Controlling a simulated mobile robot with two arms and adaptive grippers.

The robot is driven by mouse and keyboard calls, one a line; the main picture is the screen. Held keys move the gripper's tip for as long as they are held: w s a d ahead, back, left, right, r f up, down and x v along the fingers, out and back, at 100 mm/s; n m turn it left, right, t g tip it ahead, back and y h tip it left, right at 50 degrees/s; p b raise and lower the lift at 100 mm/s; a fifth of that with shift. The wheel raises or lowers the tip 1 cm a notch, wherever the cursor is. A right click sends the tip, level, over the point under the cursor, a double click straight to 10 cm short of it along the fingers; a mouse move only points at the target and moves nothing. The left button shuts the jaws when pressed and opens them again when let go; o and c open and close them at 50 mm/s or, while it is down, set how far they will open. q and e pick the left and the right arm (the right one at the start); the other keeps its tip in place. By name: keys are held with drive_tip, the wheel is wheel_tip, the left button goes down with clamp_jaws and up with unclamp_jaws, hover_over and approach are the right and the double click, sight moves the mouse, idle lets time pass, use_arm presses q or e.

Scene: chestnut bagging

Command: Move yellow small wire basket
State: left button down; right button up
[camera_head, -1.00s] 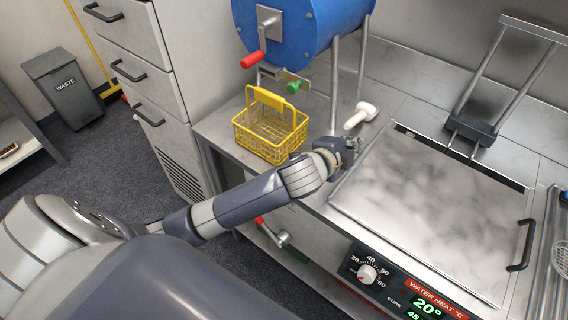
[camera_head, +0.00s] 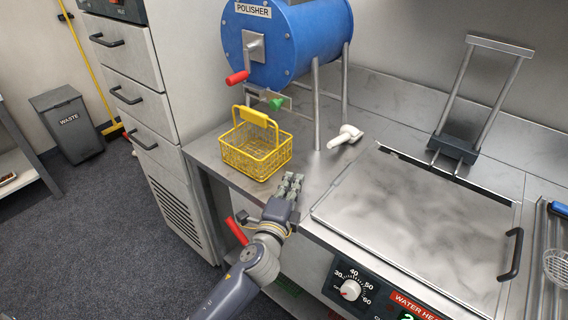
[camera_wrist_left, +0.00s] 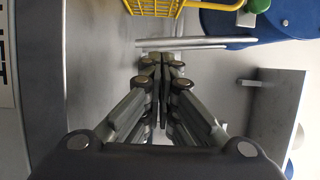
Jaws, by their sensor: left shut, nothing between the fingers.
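The yellow small wire basket (camera_head: 254,152) stands upright on the steel counter, with its yellow handle raised over the top. Its edge also shows at the top of the left wrist view (camera_wrist_left: 155,7). My left gripper (camera_head: 293,177) is just in front and to the right of the basket, at the counter's front edge, apart from it. In the left wrist view its fingers (camera_wrist_left: 160,62) are together with nothing between them. My right gripper is not in view.
A blue polisher drum (camera_head: 290,40) on metal legs stands behind the basket. A white scoop-like thing (camera_head: 346,136) lies right of it. A lidded water heater (camera_head: 420,225) fills the counter's right. Drawers (camera_head: 125,90) stand at the left.

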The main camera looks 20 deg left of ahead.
sight(273, 160)
use_arm(q)
drive_tip(key=w, duration=0.5)
drive_tip(key=shift+w+a+r, duration=0.1)
drive_tip(key=shift+w+a, duration=0.1)
drive_tip(key=shift+w, duration=0.2)
drive_tip(key=shift+w+a+p, duration=0.15)
drive_tip(key=shift+a+p, duration=0.4)
drive_tip(key=shift+a, duration=1.2)
drive_tip(key=shift+w, duration=0.1)
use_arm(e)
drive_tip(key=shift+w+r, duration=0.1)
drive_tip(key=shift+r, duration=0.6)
use_arm(q)
drive_tip(key=a, duration=0.2)
drive_tip(key=w+a, duration=0.1)
drive_tip(key=a, duration=0.1)
drive_tip(key=shift+d, duration=0.15)
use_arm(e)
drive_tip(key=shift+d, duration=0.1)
